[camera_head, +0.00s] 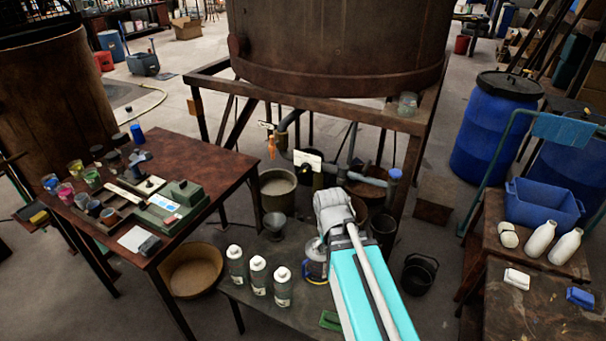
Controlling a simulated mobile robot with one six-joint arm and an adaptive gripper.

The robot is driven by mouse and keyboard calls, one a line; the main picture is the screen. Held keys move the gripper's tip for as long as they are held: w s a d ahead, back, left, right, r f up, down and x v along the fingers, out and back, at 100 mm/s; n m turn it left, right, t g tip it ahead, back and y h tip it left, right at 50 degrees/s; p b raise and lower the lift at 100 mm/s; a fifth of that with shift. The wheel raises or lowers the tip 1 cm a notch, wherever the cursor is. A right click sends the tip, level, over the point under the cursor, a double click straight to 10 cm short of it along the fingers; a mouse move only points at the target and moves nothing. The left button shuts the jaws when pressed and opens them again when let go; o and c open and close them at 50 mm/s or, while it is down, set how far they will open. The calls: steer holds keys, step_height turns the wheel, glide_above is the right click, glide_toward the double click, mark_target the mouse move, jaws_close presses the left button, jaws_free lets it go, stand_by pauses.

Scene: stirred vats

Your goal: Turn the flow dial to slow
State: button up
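I cannot make out a flow dial for certain in the head camera view. Under the big rusty vat (340,40), a grey pipe (370,178) carries a blue cap (395,174), an orange handle (271,147) and a white label plate (308,158). A green device (178,203) with a small pale panel sits on the left table. My arm reaches in from the bottom, and its grey end (334,212) is in front of the pipe, over the low bench. The fingers are hidden or too small to tell, and I see nothing held.
The low bench (240,292) holds several white-capped bottles (258,275) and a blue-and-yellow jar (315,262) close beside my arm. Cups crowd the left table (200,155). A black bucket (419,273) stands right of my arm. The vat's frame (340,107) spans above.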

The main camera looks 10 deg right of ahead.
steer(key=w+d+f+t+h+b, duration=0.2)
steer(key=w+f+h+b, duration=0.3)
steer(key=w, duration=0.4)
steer(key=n+t+h+b, duration=0.2)
steer(key=t+h+b, duration=0.3)
steer(key=t+b, duration=0.95)
glide_toward(302, 172)
step_height(302, 172, up, 2)
steer(key=s+a+g+b, duration=0.2)
steer(key=s+a+b, duration=0.1)
steer(key=shift+w+d+r, duration=0.15)
steer(key=shift+d, duration=0.15)
steer(key=shift+w, duration=0.1)
steer(key=x, duration=1.3)
steer(key=shift+w+d+f, duration=0.2)
steer(key=shift+w+f, duration=0.1)
steer(key=shift+f, duration=0.05)
steer(key=c, duration=1.1)
